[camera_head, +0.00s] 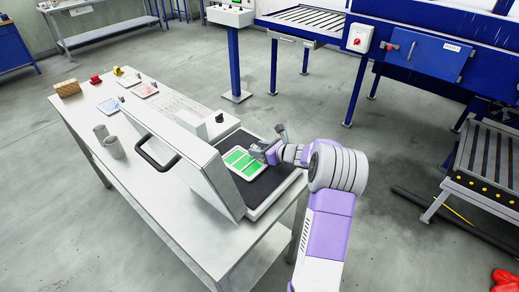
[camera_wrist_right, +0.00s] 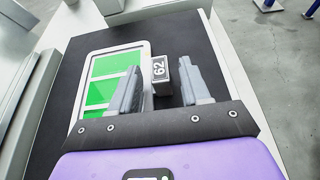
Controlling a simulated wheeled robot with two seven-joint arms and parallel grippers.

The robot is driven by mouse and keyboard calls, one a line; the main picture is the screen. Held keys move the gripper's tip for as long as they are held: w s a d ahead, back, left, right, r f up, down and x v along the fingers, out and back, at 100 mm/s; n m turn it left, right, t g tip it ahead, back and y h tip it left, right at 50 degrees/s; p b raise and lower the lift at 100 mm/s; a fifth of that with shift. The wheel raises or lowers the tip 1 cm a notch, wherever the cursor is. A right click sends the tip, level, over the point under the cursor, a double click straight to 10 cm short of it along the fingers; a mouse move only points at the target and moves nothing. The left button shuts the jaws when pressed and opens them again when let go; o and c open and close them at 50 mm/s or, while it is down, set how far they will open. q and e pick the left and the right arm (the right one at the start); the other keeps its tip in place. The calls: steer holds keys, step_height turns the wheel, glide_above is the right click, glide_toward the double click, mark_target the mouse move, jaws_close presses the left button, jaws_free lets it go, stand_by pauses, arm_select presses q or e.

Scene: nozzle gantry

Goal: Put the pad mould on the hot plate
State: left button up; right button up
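The pad mould (camera_head: 243,163) is a white frame with green pads and a grey tab marked 62. It lies on the black hot plate (camera_head: 270,186) of the machine with the raised lid, towards the plate's left-hand side. The mould also shows in the right wrist view (camera_wrist_right: 107,82), with its tab (camera_wrist_right: 160,75) near the middle. My right gripper (camera_head: 264,149) is over the plate at the tab. Its fingers (camera_wrist_right: 160,84) are apart on either side of the tab, with gaps visible. My left gripper is not in view.
The raised white lid (camera_head: 190,160) with a black handle stands left of the plate. A blue gantry frame (camera_head: 400,60) stands behind.

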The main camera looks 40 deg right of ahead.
steer(key=shift+r, duration=0.15)
steer(key=p+v, duration=0.1)
steer(key=v, duration=1.1)
steer(key=shift+p, duration=0.4)
